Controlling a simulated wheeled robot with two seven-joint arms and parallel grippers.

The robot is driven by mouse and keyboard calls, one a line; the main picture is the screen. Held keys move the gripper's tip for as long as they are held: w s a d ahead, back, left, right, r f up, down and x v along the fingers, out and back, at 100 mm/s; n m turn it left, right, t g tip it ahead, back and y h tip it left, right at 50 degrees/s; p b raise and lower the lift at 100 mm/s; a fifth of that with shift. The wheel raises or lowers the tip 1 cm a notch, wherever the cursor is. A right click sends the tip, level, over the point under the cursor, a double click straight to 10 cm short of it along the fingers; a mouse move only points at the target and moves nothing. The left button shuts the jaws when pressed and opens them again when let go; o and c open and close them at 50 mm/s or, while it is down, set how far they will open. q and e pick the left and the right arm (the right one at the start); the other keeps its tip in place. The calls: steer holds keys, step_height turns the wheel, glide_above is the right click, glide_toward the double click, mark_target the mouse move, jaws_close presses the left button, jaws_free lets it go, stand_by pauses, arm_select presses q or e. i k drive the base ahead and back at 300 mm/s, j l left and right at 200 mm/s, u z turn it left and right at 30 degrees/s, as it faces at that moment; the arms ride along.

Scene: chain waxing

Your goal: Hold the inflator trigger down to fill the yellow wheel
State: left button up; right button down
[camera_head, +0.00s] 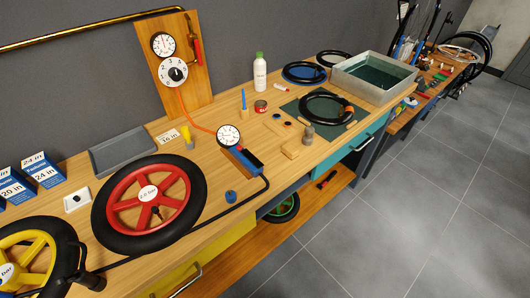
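The yellow wheel (25,238) with a black tyre lies at the lower left, cut off by the picture edge. Its label shows "bar", but the number is cut off. The inflator (246,160), with a blue and dark body and a round white gauge (228,135), lies on the bench right of the red wheel. A black hose (190,232) runs from it along the bench front towards the yellow wheel. A dark fitting (88,279) sits at that tyre's right edge; whether it is joined to the valve I cannot tell. The trigger is too small to make out. Neither gripper is in view.
The red wheel (124,204), labelled 2.0 bar, lies between the yellow wheel and the inflator. A grey tray (123,150) and a wooden board (199,86) with gauges stand behind. A green mat (290,106) with a black tyre and a metal tub (341,84) are further right.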

mark_target(246, 153)
steer(key=k+l, duration=0.1)
steer(key=l, duration=1)
steer(key=k+l+z, duration=0.1)
steer(key=l, duration=1.05)
